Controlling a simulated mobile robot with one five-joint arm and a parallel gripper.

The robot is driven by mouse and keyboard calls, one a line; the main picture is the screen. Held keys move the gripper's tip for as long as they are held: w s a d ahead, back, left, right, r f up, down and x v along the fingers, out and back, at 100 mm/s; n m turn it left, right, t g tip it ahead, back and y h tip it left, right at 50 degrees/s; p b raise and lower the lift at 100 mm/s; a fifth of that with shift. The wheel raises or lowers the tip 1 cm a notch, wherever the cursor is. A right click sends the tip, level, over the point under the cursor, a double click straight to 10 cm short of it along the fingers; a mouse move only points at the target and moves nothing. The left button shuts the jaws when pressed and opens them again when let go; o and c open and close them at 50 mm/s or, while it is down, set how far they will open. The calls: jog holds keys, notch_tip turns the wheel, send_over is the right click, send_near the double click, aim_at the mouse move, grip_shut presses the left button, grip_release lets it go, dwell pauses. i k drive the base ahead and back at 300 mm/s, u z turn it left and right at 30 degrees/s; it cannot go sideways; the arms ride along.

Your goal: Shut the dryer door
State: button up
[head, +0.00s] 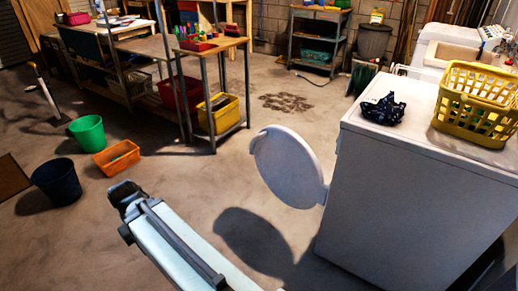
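The dryer (408,195) is a white box-shaped machine at the right of the head view. Its round white door (289,166) stands open, sticking out to the left from the dryer's left edge. The dryer's front opening is not visible from here. My gripper (124,192) is at the lower left, at the end of my pale arm. It is well to the left of the door and apart from it. Its fingers are dark and small, and I cannot tell whether they are open or shut.
A yellow basket (476,104) and a dark crumpled cloth (383,109) sit on the dryer. A green bucket (88,134), an orange bin (117,159) and a dark bucket (58,181) stand on the floor at left. A workbench (213,45) stands behind. Floor between my gripper and the door is clear.

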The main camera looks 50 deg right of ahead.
aim_at(290, 169)
jog(key=z, duration=0.3)
jog(key=i, duration=0.55)
jog(key=z, duration=0.45)
jog(key=i, duration=1.15)
jog(key=u, duration=0.8)
jog(key=k, duration=0.8)
jog(key=u, duration=0.2)
jog(key=i, duration=0.8)
jog(key=z, duration=0.15)
